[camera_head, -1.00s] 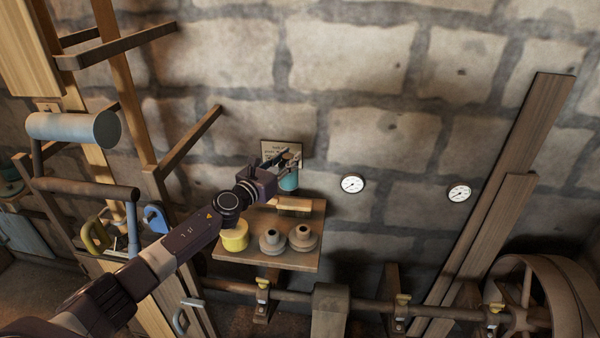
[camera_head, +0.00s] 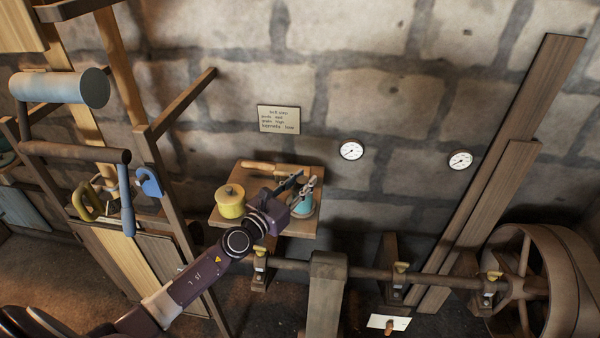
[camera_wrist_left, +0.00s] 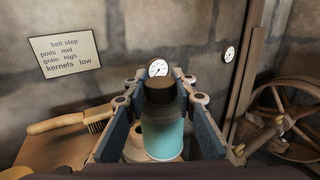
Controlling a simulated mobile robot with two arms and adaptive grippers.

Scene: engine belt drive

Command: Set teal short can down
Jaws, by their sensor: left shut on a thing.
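The teal short can (camera_head: 302,207), with a dark top, is at the right part of the small wooden shelf (camera_head: 311,230) in the head view. My left gripper (camera_head: 297,186) is shut on it. In the wrist view the can (camera_wrist_left: 162,138) stands upright between the two blue-grey fingers of the gripper (camera_wrist_left: 158,88). A pale round shape (camera_wrist_left: 133,150) shows behind the can, partly hidden. I cannot tell whether the can's base touches anything. My right gripper is not in view.
A yellow can (camera_head: 230,203) stands at the shelf's left. A wooden-handled brush (camera_head: 268,168) lies along its back; a sign (camera_head: 278,119) and gauges (camera_head: 351,150) are on the wall. A shaft (camera_head: 290,264) runs below, to a large wheel (camera_head: 540,283).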

